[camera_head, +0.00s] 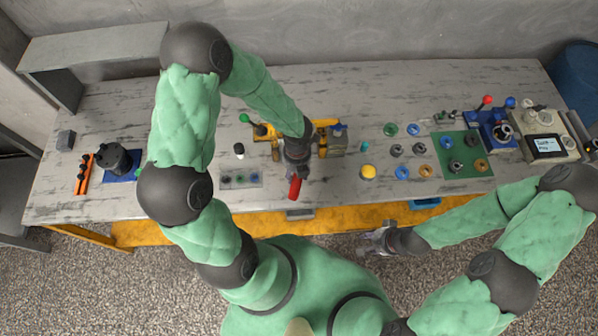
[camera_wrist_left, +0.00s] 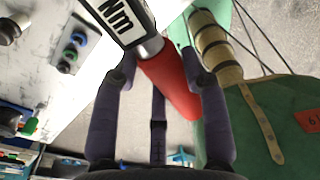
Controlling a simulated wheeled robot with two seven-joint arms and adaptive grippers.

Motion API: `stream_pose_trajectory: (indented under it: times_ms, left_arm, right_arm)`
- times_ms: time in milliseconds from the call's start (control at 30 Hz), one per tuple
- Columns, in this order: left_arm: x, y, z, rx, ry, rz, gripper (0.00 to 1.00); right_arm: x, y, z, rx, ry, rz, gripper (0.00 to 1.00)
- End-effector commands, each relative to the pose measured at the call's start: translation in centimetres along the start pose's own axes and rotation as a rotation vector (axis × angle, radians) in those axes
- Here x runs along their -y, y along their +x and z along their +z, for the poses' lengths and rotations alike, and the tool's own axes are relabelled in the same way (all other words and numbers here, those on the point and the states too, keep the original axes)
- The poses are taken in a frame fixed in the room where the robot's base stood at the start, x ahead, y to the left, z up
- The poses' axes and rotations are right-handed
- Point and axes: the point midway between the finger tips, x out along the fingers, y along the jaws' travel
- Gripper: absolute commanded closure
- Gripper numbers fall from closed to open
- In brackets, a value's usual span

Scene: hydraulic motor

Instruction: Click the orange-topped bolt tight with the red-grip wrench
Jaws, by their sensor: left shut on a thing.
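The red-grip wrench is held in my left gripper (camera_head: 297,168). Its red grip (camera_head: 295,188) sticks out toward the front of the bench in the head view. In the left wrist view, the fingers of my left gripper (camera_wrist_left: 158,78) are shut around the red grip (camera_wrist_left: 170,82), and the wrench's body with an "Nm" label (camera_wrist_left: 118,18) runs up out of the picture. The yellow fixture (camera_head: 323,140) lies behind and partly under my left gripper. I cannot make out the orange-topped bolt. My right gripper (camera_head: 370,241) hangs empty in front of the bench; its finger opening is too small to judge.
On the bench (camera_head: 215,205), a black motor-like part (camera_head: 113,158) and an orange rack (camera_head: 83,174) stand at left. A grey tray (camera_head: 240,178) is near the left arm. Several rings, a green mat (camera_head: 455,170) and a device with a screen (camera_head: 546,146) are at right.

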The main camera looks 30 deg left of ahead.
Motion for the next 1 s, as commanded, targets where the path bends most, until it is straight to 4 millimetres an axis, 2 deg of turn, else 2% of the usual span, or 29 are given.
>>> stream_pose_trajectory:
  times_ms: [33, 500, 1000]
  left_arm:
    - [-0.2, -0.3, 0.5, 0.009, 0.004, 0.0, 1.0]
    - [-1.6, -0.3, 0.6, 0.011, 0.08, 0.008, 1.0]
    - [-1.9, -0.3, 0.6, 0.012, 0.096, 0.009, 1.0]
  right_arm:
    - [0.1, -0.2, 0.0, 0.0, 0.0, 0.0, 0.66]
    - [0.3, -0.9, 0.0, 0.0, 0.0, 0.0, 0.66]
    - [0.4, -1.0, 0.0, 0.0, 0.0, 0.0, 0.66]
